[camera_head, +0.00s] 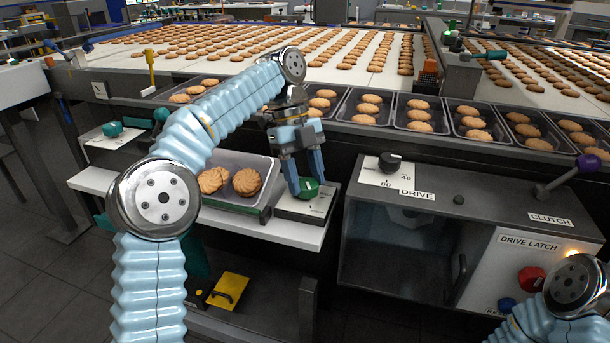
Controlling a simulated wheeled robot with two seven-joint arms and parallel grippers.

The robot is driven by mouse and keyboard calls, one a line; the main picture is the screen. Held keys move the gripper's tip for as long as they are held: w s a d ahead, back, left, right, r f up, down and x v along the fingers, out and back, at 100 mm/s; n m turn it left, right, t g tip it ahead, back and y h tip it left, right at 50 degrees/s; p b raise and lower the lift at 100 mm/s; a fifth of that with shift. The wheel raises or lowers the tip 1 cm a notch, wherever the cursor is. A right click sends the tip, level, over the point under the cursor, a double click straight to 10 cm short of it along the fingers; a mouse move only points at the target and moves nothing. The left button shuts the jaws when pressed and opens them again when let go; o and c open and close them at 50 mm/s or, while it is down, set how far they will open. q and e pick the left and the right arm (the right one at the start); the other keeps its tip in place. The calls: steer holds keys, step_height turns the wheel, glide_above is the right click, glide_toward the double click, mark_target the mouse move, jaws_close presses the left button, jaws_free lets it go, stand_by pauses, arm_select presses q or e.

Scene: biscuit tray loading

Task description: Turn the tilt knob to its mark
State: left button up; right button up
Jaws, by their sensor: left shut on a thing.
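A green knob (308,187) sits on a small plate with a pale marked scale (318,204), just right of a biscuit tray; I take it for the tilt knob. My left gripper (307,188) reaches down from above, with its blue-grey fingers shut on this knob. The fingers cover part of the knob, and I cannot make out where its pointer stands against the mark. Of my right arm only links show at the bottom right; its gripper is out of view.
The tray (240,157) with biscuits stands on a white shelf. A black knob (390,162) and the DRIVE label (416,194) are to the right, with a purple-tipped clutch lever (565,178) and a red button (531,280). Filled trays line the conveyor behind.

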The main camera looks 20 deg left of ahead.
arm_select(q)
steer(key=o, duration=1)
steer(key=shift+o, duration=0.2)
